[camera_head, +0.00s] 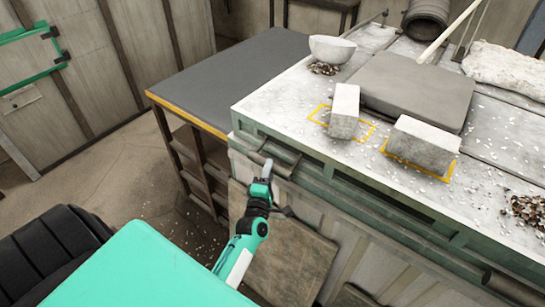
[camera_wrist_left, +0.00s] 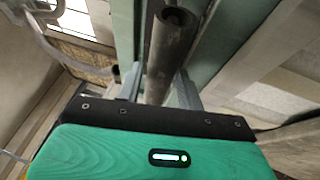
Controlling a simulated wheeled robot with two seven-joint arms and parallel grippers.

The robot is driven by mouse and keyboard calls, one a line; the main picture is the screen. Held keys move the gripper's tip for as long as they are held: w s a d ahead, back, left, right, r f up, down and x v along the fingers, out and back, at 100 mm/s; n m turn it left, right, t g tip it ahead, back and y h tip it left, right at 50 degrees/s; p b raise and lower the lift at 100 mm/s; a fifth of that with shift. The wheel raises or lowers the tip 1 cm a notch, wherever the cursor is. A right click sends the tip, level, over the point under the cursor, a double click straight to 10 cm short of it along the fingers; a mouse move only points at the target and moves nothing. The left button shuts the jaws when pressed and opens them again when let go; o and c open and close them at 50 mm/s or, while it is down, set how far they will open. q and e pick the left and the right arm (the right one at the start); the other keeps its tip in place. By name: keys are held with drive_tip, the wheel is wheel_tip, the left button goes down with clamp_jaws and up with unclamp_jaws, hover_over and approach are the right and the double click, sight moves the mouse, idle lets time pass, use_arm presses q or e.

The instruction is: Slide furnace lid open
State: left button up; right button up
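A flat dark grey slab (camera_head: 415,88), which looks like the furnace lid, lies on the white bench top. My left gripper (camera_head: 266,172) is at the green front edge of the bench, beside a short grey bar (camera_head: 281,157) fixed along that edge. In the left wrist view the bar (camera_wrist_left: 170,45) runs lengthwise between the two fingers of the gripper (camera_wrist_left: 158,88). The fingers stand apart on either side of it, and a firm hold does not show. The bar's near end is hidden behind the gripper body. My right gripper is out of view.
Two pale blocks (camera_head: 344,110) (camera_head: 424,143) stand in yellow outlines by the slab. A white bowl (camera_head: 332,48) and a dark round pot (camera_head: 427,18) are further back. A dark table (camera_head: 235,75) adjoins on the left. Open floor (camera_head: 100,165) lies left of the bench.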

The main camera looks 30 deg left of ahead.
use_arm(q)
drive_tip(key=shift+p+x, duration=0.5)
drive_tip(key=shift+x, duration=1.5)
clamp_jaws()
